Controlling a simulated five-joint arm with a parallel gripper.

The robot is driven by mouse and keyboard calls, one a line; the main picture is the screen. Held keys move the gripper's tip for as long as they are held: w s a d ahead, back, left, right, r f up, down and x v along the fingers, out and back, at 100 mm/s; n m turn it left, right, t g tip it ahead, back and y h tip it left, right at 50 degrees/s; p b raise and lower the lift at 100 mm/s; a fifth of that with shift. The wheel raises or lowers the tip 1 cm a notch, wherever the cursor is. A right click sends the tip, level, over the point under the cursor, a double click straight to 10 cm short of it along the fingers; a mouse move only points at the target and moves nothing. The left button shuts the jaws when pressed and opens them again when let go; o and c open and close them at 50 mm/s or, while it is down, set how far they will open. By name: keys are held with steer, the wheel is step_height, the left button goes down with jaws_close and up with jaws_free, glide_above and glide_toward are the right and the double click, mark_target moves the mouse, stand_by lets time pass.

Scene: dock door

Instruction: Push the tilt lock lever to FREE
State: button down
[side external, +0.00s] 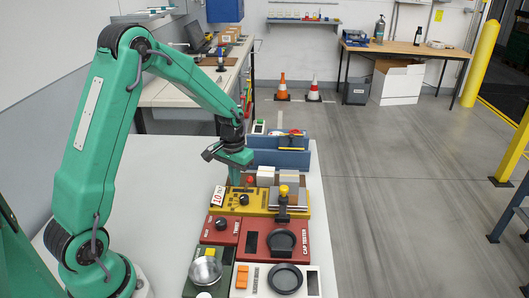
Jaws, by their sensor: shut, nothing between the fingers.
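In the side external view, a yellow panel (261,210) on the white table carries a black knob (244,199), a small red part (250,180) and a dark upright post with a yellow cap (284,189). I cannot tell which part is the tilt lock lever; no FREE marking is readable. My gripper (234,178) points down over the back left of the yellow panel, left of the red part. It is shut and empty. Whether the fingertips touch the panel is too small to tell.
Red panels (258,243) with a knob and a dark round dish stand in front of the yellow one. A metal bowl (205,270) and an orange switch (242,277) are nearer. A blue bin (279,157) stands behind. Bare white table (165,200) lies left.

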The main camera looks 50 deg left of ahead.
steer(key=shift+s+a, duration=0.25)
steer(key=shift+s, duration=0.05)
steer(key=shift+r, duration=0.15)
step_height(320, 180, up, 8)
stand_by(1.4)
steer(key=s+d+r+m+t, duration=0.1)
steer(key=s+d+r+t, duration=0.1)
steer(key=s+d+r, duration=0.6)
steer(key=s+d+r+m+t, duration=0.1)
steer(key=s+d+r, duration=0.1)
steer(key=s, duration=0.3)
steer(key=s+d+r+m+t, duration=0.1)
steer(key=s+d+r+t, duration=0.1)
steer(key=s, duration=0.4)
steer(key=shift+s+d+t, duration=0.2)
steer(key=shift+s+t, duration=0.1)
